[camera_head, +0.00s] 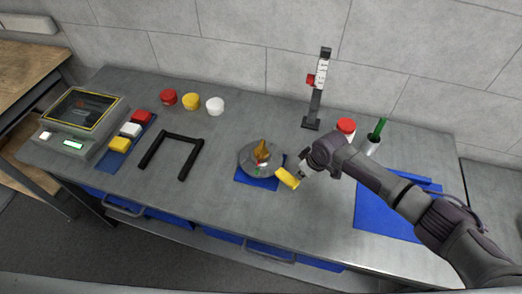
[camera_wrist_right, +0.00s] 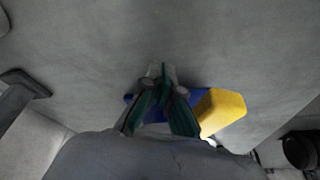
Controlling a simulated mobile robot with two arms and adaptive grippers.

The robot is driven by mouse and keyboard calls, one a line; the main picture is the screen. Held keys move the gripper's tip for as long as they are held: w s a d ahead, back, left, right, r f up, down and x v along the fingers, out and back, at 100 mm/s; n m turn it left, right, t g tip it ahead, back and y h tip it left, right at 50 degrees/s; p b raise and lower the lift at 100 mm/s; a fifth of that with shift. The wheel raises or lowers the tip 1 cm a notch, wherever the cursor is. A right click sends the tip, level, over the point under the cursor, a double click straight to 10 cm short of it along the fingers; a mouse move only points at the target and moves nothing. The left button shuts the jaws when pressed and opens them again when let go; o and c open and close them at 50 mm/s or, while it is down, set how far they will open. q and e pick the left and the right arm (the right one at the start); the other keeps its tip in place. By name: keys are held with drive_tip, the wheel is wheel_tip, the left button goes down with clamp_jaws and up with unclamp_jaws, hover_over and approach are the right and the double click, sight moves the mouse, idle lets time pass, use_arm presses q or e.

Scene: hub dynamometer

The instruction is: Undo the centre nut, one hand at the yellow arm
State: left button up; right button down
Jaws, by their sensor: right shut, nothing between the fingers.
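The round grey hub (camera_head: 250,165) sits on a blue mat (camera_head: 258,184) at the middle of the bench. A golden-brown piece stands up at its centre (camera_head: 262,149); I cannot make out the nut itself. The yellow arm (camera_head: 288,178) sticks out at the hub's right front; its yellow block also shows in the right wrist view (camera_wrist_right: 222,110), with blue beside it. My right gripper (camera_head: 302,172) is right beside the yellow arm's outer end, shut and empty. Its closed fingertips show in the wrist view (camera_wrist_right: 163,82). Whether it touches the arm I cannot tell. My left gripper is out of view.
A black U-shaped frame (camera_head: 172,137) lies left of the hub. A gauge post (camera_head: 315,103) stands behind it. A red-lidded jar (camera_head: 346,127) and a cup with a green tool (camera_head: 373,145) stand behind my right arm. The bench front before the hub is clear.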

drive_tip(key=shift+s+a, duration=0.1)
drive_tip(key=shift+s+a, duration=0.6)
drive_tip(key=shift+s, duration=0.05)
drive_tip(key=shift+w+d, duration=0.25)
drive_tip(key=shift+w, duration=0.05)
